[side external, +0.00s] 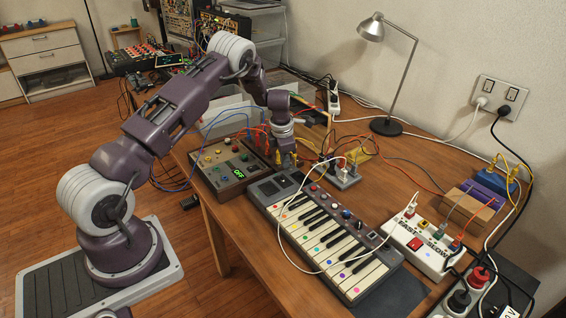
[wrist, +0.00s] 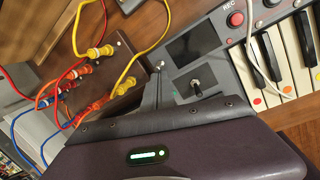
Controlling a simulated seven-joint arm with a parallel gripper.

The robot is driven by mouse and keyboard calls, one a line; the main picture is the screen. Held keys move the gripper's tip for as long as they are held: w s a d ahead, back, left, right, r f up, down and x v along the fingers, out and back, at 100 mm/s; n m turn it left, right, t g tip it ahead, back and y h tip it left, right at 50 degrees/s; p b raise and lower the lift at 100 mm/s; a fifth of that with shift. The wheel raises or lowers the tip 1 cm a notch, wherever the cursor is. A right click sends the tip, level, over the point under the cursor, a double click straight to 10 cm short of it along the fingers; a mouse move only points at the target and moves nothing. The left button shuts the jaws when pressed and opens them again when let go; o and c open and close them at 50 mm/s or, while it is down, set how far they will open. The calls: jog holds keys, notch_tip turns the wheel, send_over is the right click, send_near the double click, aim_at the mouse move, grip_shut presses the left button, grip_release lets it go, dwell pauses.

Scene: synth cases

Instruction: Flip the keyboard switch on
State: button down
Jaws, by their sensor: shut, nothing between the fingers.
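The keyboard (side external: 338,246) lies on the wooden table, with coloured dots on its white keys. In the wrist view, its end panel (wrist: 236,84) carries a dark screen and a small metal toggle switch (wrist: 196,88). I cannot tell which setting the lever is in. My gripper (side external: 287,161) points down over the far left end of the keyboard and is shut and empty. In the wrist view, my gripper (wrist: 160,84) is just left of the switch, apparently apart from it. The switch is not clear in the side view.
Cables and plugs (wrist: 100,51) crowd beside the gripper. A white cable (side external: 283,228) loops over the keys.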

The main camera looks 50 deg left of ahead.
jog(key=shift+w, duration=0.2)
jog(key=shift+r, duration=0.2)
jog(key=shift+r, duration=0.65)
jog(key=w+d+r, duration=0.1)
jog(key=w+r, duration=0.5)
jog(key=r, duration=0.1)
jog(key=shift+d+r, duration=0.15)
jog(key=shift+r, duration=0.25)
